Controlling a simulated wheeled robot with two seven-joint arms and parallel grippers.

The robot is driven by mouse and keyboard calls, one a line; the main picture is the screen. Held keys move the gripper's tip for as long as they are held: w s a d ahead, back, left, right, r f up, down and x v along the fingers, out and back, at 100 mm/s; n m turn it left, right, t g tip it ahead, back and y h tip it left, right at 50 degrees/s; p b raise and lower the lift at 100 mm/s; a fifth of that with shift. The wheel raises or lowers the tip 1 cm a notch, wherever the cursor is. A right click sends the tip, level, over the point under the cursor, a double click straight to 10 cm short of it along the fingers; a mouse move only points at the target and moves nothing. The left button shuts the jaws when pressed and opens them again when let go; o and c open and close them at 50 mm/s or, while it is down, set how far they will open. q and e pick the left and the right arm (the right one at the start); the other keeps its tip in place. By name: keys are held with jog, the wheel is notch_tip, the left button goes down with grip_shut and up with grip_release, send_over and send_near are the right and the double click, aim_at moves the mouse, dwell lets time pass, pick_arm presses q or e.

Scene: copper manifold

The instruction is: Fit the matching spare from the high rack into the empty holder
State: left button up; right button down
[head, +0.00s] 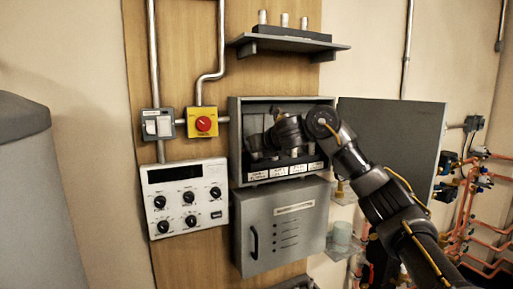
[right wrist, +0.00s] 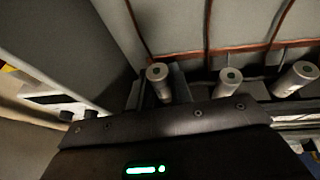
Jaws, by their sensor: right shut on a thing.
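The high rack (head: 290,44) is a grey shelf at the top of the wooden board, with three pale cylinders (head: 284,19) standing in a dark block. Below it, an open grey box (head: 236,150) contains dark holders above a row of white labels (head: 280,172). My right gripper (head: 258,145) reaches into the box at its left part. In the right wrist view its fingers are shut on a grey cylinder (right wrist: 159,82) with a dark green end. Two similar cylinders (right wrist: 229,82) stand to the right of it. The cylinder's lower end is hidden by my gripper. My left gripper is out of view.
The box's door (head: 385,135) stands open to the right. A closed grey cabinet (head: 282,230) is below the box. A yellow switch with a red knob (head: 203,123) and a white meter panel (head: 187,198) are to the left. Copper pipes (head: 480,215) are at far right.

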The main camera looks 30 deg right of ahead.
jog(key=shift+f+b, duration=0.6)
jog(key=shift+f, duration=0.45)
jog(key=c, duration=1.2)
grip_release()
jog(key=shift+r, duration=0.1)
jog(key=shift+o, duration=0.2)
jog(key=shift+s, duration=0.1)
jog(key=shift+s+r, duration=0.1)
jog(key=shift+s, duration=0.2)
jog(key=b+v, duration=0.2)
jog(key=v, duration=0.8)
